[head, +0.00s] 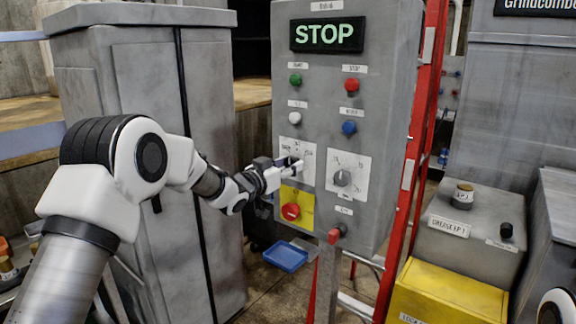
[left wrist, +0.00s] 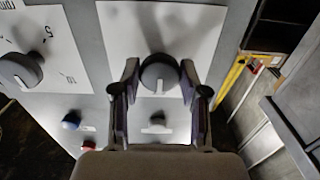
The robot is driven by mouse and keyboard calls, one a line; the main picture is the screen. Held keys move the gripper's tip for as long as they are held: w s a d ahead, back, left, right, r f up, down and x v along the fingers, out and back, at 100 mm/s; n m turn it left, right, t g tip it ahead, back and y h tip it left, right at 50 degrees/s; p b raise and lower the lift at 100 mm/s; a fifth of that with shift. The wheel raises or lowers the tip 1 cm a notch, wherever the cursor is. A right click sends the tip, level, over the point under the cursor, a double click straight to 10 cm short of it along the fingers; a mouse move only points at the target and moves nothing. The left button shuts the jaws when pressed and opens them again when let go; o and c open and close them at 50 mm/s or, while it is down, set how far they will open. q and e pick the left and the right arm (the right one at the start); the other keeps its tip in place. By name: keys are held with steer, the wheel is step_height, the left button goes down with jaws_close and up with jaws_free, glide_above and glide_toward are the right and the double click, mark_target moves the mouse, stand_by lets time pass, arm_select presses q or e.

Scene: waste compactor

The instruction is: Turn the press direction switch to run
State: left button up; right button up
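A grey control panel (head: 392,80) carries two rotary switches on white plates. The left switch's plate (head: 308,152) shows in the head view, but my left gripper (head: 291,166) largely covers its knob. In the left wrist view its round dark knob (left wrist: 160,74) sits between the two fingers of my left gripper (left wrist: 160,88). The fingers are open, one on each side of the knob, with narrow gaps; contact cannot be told. The plate's lettering is too small to read. The right switch (head: 342,178) is free; it also shows in the left wrist view (left wrist: 20,70). My right gripper is out of view.
A red emergency button (head: 291,211) on a yellow plate is just below my left gripper. Green (head: 295,79), red (head: 351,85), white (head: 295,118) and blue (head: 349,127) buttons are above the switches. The display (head: 327,35) reads STOP. A red post (head: 413,150) stands right of the panel.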

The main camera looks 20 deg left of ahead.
arm_select(q)
steer(key=shift+c, duration=1.3)
steer(key=shift+m+b, duration=4.6)
steer(key=shift+m, duration=0.4)
steer(key=o, duration=1.1)
